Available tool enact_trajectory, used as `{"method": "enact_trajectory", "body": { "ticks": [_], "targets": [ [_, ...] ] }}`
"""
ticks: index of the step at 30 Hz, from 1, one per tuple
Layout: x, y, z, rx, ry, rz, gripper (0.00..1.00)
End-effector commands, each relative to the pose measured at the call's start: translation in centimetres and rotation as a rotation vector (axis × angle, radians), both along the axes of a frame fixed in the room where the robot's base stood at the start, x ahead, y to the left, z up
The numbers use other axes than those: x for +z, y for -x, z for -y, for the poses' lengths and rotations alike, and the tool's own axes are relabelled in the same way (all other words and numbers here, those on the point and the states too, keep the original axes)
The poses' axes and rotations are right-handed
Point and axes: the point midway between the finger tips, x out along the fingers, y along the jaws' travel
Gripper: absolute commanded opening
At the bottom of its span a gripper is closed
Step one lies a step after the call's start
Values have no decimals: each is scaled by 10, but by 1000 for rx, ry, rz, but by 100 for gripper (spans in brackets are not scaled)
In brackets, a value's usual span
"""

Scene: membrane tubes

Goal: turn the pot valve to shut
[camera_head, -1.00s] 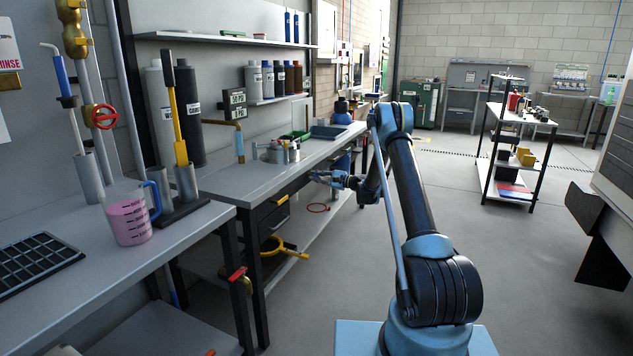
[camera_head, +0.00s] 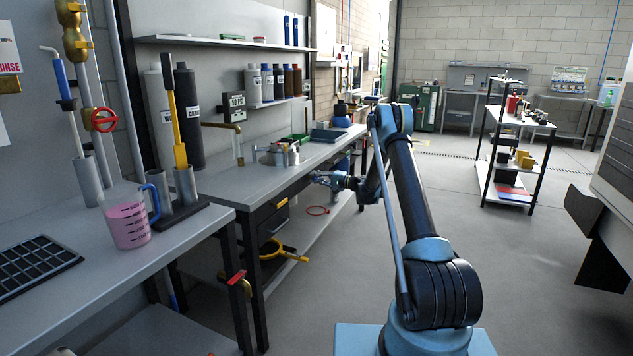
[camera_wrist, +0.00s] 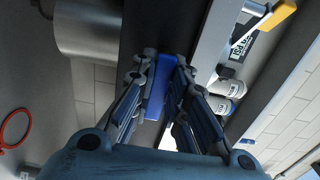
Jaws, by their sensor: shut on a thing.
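My gripper (camera_head: 322,178) is at the front edge of the far bench, just below its top, in the head view. In the wrist view the fingers of my gripper (camera_wrist: 160,68) are closed on a blue bar (camera_wrist: 157,88), which looks like the valve handle. The bar lies between the two fingers, and its ends are partly hidden by them. A silver cylinder (camera_wrist: 88,28), probably the pot, is to the upper left of the fingers. The valve body is hidden, so I cannot tell how far the handle is turned.
A jug of pink liquid (camera_head: 130,222) stands on the near bench.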

Motion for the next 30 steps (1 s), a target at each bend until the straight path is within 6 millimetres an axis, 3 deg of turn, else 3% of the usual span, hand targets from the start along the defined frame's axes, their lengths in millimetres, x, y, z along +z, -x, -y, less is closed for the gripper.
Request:
{"method": "enact_trajectory", "body": {
  "ticks": [14,15,17,30],
  "targets": [
    [-3,2,-1,5,10,12,0],
    [-3,2,-1,5,10,13,21],
    [-2,2,-1,5,10,12,34],
    [-1,1,0,2,-1,-9,35]
  ]
}}
